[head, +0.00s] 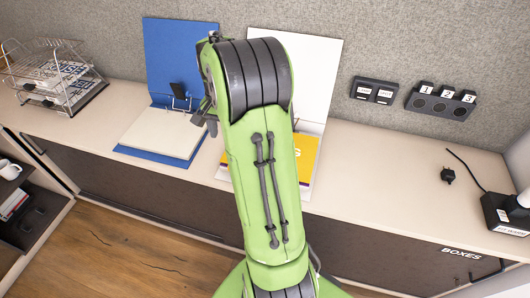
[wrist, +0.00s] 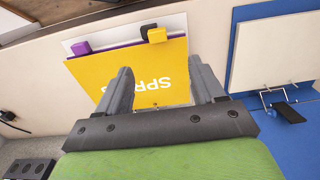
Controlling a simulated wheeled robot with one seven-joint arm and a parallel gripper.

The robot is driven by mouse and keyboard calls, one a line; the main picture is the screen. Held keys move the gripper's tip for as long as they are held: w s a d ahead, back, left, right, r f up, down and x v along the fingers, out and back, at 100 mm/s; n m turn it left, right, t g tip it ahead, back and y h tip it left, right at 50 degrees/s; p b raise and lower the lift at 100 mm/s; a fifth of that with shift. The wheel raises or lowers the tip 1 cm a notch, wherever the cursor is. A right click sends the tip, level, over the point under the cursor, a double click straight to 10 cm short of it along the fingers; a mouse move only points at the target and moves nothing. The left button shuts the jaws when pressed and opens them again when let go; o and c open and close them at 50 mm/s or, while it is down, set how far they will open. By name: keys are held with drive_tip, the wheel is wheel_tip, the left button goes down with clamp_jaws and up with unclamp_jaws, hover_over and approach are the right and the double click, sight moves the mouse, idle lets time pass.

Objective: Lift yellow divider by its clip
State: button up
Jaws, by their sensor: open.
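The yellow divider (wrist: 95,72) lies flat on top of a paper stack in the wrist view, its printed lettering partly hidden by my gripper. A small yellow block-shaped clip (wrist: 157,35) stands at its edge, beside a black one (wrist: 148,29). A purple clip (wrist: 82,48) sits further left on the same edge. In the head view only part of the yellow divider (head: 306,158) shows to the right of my arm, and its clip is hidden. My gripper (wrist: 160,66) is open and empty above the divider, its fingers short of the yellow clip in the picture.
A blue binder (head: 167,62) lies open left of my arm, with an upright metal clasp. The white binder's cover (head: 310,75) stands behind my arm. A wire tray (head: 60,85) is far left; label holders (head: 440,103) hang right.

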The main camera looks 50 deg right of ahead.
wheel_tip(320, 180, down, 9)
drive_tip(key=b, duration=0.2)
drive_tip(key=shift+b, duration=0.3)
drive_tip(key=f, duration=0.1)
drive_tip(key=f+b, duration=0.1)
drive_tip(key=f, duration=0.1)
drive_tip(key=f+b, duration=0.1)
drive_tip(key=shift+s+d+f, duration=0.1)
drive_tip(key=shift+s+f, duration=0.15)
drive_tip(key=shift+f, duration=0.15)
drive_tip(key=shift+r, duration=0.1)
clamp_jaws()
